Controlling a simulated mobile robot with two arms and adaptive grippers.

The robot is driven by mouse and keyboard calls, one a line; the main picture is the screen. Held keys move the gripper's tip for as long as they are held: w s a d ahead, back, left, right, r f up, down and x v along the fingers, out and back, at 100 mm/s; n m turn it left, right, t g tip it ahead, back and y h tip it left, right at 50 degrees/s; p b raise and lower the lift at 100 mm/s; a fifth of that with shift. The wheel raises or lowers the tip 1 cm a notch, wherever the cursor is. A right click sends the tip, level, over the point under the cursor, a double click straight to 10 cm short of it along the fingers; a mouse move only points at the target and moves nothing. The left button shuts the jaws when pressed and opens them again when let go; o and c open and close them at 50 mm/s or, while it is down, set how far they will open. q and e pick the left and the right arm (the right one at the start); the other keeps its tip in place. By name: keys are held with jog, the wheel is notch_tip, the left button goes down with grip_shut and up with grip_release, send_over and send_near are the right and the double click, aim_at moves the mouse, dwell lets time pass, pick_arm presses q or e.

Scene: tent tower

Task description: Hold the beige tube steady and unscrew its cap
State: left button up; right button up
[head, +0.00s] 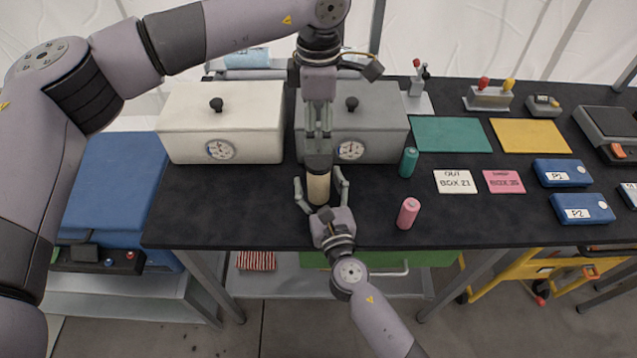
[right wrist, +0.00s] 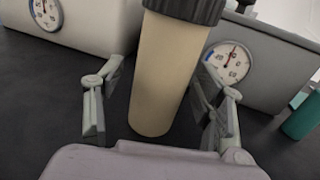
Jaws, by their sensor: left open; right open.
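The beige tube (head: 318,188) stands upright near the front edge of the dark table, with its dark cap (head: 318,158) on top. In the right wrist view the tube (right wrist: 163,75) is large, with the lower part of the ribbed cap (right wrist: 185,8) showing. My left gripper (head: 318,134) points down from above, open, right over the cap; I cannot tell if it touches it. My right gripper (head: 321,194) comes in from the front, open, with one finger on each side of the tube. In the right wrist view, gaps show between its fingers (right wrist: 160,112) and the tube.
A white box (head: 245,115) and a grey box (head: 385,125) with dials stand behind. A green tube (head: 409,162) and a pink tube (head: 408,213) stand to the right. Cards (head: 456,181), mats (head: 452,135) and blue boxes (head: 582,208) lie farther right. The table front left is clear.

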jog(key=shift+w+a, duration=0.1)
jog(key=shift+w, duration=0.35)
grip_shut()
dwell(0.7)
